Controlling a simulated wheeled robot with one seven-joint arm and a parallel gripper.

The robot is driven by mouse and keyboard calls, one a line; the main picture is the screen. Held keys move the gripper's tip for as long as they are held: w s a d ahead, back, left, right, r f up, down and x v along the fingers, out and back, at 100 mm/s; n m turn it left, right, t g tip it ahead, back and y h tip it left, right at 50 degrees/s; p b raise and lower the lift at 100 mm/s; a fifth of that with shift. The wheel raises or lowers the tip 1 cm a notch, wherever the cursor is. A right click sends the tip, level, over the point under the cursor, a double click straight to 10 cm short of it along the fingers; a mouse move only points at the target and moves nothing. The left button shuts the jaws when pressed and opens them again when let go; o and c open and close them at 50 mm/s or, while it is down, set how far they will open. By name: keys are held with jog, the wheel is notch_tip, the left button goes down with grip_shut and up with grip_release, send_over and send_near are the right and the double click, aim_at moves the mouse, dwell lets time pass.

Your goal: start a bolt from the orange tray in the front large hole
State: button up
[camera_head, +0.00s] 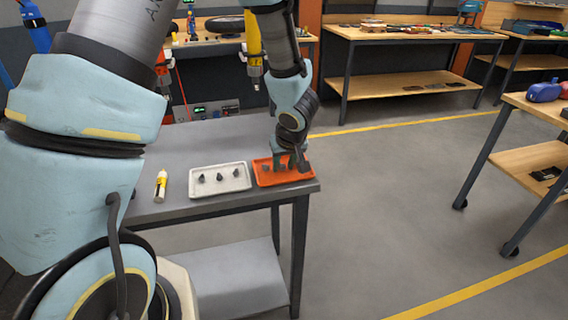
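The orange tray (267,182) lies near the right front corner of a grey table. My gripper (291,165) points down at the tray, with its fingers low over or inside it. The fingers are small and dark here, so I cannot tell whether they are open or shut, or whether a bolt is between them. Any bolts in the orange tray are hidden or too small to make out. No large hole and no conveyor part can be recognised in this view.
A white tray (222,188) with three small dark pieces lies left of the orange tray. A yellow and white bottle (161,186) stands farther left. The grey table (185,152) is bare behind them. Wooden benches (400,75) stand at the back and right.

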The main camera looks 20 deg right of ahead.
grip_shut()
jog(key=shift+r, duration=0.1)
notch_tip(320, 180, up, 5)
jog(key=p, duration=0.6)
jog(key=shift+s, duration=0.1)
dwell(0.4)
